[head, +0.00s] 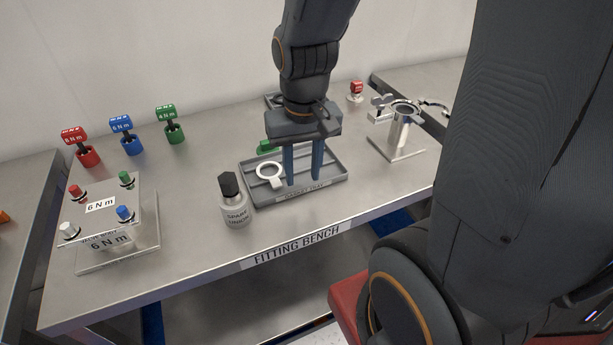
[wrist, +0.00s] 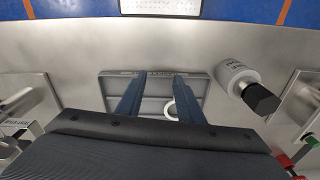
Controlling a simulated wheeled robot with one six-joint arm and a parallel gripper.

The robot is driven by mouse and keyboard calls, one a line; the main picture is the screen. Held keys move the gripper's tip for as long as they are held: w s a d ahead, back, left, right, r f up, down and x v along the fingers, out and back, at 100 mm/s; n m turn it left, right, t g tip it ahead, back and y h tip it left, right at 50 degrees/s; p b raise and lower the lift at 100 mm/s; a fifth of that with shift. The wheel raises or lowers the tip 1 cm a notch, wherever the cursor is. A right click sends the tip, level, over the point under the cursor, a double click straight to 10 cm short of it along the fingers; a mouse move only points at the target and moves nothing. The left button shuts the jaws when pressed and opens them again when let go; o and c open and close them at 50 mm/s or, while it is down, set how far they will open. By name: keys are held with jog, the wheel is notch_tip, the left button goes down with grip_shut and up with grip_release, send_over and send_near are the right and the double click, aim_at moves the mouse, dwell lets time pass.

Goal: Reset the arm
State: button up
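My gripper (head: 303,177) points down over the grey tray (head: 330,176) on the bench. Its two blue fingers stand apart with nothing seen between them, and the wrist view shows the same open gripper (wrist: 157,95). The tray shows there too (wrist: 155,76). A pale ring with a tab (head: 270,172) lies in the tray, left of the fingers; a finger partly hides it in the wrist view (wrist: 171,109). A green piece (head: 266,146) shows at the tray's back edge. I cannot tell whether the fingertips touch the tray floor.
A spare union bottle (head: 235,207) stands left of the tray, close to it. A 6 N m block (head: 117,240) and red, blue and green tools (head: 121,135) stand farther left. A metal clamp stand (head: 397,150) is on the right. The bench front (head: 200,255) is clear.

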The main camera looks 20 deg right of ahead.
jog(key=shift+s+f+n, duration=0.3)
jog(key=shift+s+n, duration=0.5)
jog(key=shift+s, duration=0.15)
